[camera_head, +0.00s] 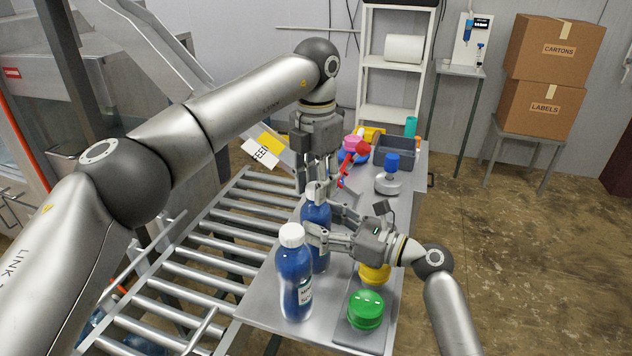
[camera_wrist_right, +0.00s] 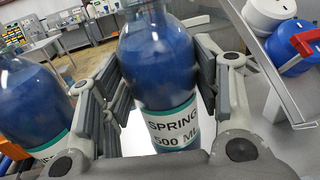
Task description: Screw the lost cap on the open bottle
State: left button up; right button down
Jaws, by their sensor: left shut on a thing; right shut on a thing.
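A blue bottle (camera_head: 317,216) stands upright near the table's left edge. My right gripper (camera_head: 322,228) is shut around its upper body. In the right wrist view its fingers sit on both sides of this bottle (camera_wrist_right: 158,75), whose label reads "SPRING 500 ML". My left gripper (camera_head: 316,184) points down over the bottle's top, shut on a white cap (camera_head: 316,190). The cap is at the bottle's mouth; the fingers partly hide it, and I cannot tell whether it is threaded on.
A white-capped blue bottle (camera_head: 294,275) stands close in front; it also shows in the right wrist view (camera_wrist_right: 30,100). Green (camera_head: 366,310) and yellow (camera_head: 374,273) round items sit at the right. A grey bin (camera_head: 396,153) and blue-topped item (camera_head: 391,164) stand behind. A roller conveyor (camera_head: 205,265) runs along the left.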

pick_arm(q)
jog(key=o, duration=1.2)
pick_arm(e)
jog(key=shift+f, duration=0.1)
pick_arm(q)
notch_tip(320, 180, up, 12)
pick_arm(e)
jog(key=shift+c, duration=2)
grip_release()
jog(key=shift+d, duration=0.1)
